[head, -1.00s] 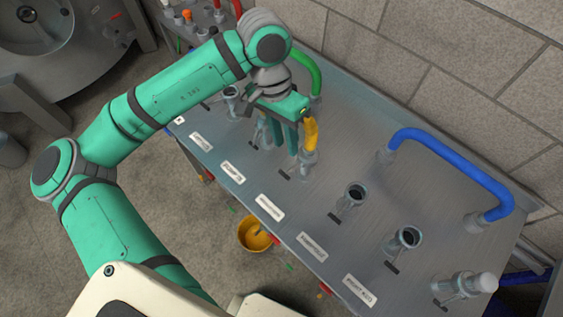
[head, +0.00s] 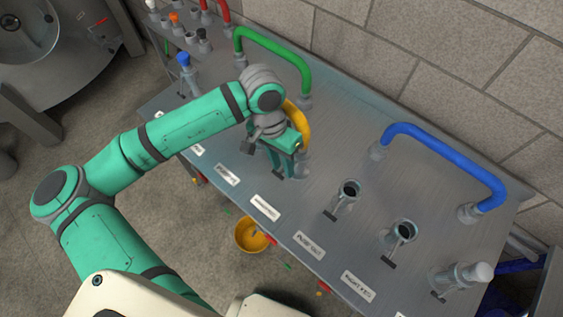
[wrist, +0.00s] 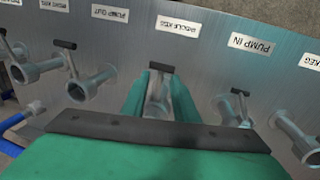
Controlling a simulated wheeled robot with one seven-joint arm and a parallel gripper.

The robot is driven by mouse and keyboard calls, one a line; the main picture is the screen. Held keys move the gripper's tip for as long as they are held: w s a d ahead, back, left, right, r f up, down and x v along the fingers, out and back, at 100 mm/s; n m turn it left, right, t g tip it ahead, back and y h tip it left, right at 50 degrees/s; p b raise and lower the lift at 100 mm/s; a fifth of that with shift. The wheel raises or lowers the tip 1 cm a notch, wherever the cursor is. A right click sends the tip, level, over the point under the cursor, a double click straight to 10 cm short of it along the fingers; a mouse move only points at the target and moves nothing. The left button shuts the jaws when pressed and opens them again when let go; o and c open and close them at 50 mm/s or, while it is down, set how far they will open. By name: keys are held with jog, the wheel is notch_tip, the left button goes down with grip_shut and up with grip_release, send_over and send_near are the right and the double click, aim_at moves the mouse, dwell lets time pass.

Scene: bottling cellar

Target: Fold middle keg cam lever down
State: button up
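The middle keg cam lever (wrist: 161,67) has a black crossbar handle and sticks out from its grey coupling toward the "MIDDLE KEG" label (wrist: 178,26) in the wrist view. My gripper (wrist: 160,82) is open, with one green finger on each side of the lever and coupling. The black handle shows just beyond the fingertips; I cannot tell whether either finger touches it. In the head view my gripper (head: 277,166) is low over the steel panel, beside the yellow hose (head: 301,127). There it hides most of the middle keg coupling. The label (head: 265,207) lies in front of it.
The pump in lever (wrist: 240,93) stands close to the right in the wrist view, another lever (wrist: 65,45) to the left. A blue hose (head: 445,162) arches over the panel's right part, a green hose (head: 275,48) behind my wrist. A yellow bowl (head: 250,236) is below the front edge.

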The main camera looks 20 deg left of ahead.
jog(key=shift+c, duration=0.7)
grip_shut()
jog(key=shift+a, duration=0.1)
dwell(0.5)
